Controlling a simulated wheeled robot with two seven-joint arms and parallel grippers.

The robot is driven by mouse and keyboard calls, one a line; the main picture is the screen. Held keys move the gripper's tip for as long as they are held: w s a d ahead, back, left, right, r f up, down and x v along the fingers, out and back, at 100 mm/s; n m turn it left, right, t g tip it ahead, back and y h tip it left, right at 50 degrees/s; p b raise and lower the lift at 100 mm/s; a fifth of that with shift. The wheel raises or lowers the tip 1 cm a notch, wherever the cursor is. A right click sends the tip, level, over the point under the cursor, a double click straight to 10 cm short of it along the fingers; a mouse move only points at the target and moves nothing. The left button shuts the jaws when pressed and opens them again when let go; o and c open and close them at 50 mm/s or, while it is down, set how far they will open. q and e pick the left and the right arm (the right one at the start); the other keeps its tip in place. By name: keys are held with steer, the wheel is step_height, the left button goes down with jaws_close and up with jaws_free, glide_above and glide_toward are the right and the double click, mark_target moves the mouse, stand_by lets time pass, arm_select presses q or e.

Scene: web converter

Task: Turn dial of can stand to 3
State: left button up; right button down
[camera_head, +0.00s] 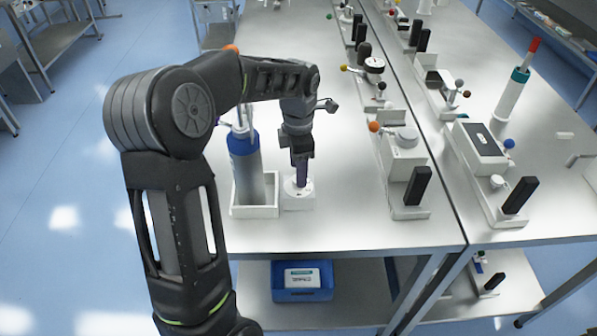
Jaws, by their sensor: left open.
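The can stand (255,211) is a white, box-like holder on the near left part of the metal table. A grey can with a blue top (245,165) stands upright in it. On its right side is a lower white block with a round white dial (299,186). My left gripper (301,180) points straight down at the dial, its fingertips at or just above it. The fingers look narrow from here and cover part of the dial, so its setting cannot be read. Contact cannot be told. My right gripper is not in view.
White fixtures with black handles and coloured knobs (404,155) stand in a row to the right. A second table (540,120) carries more devices. A blue bin (301,281) is on the shelf below. The tabletop between the stand and the fixtures is clear.

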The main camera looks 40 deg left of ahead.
arm_select(q)
steer(key=shift+f, duration=1.3)
jaws_close()
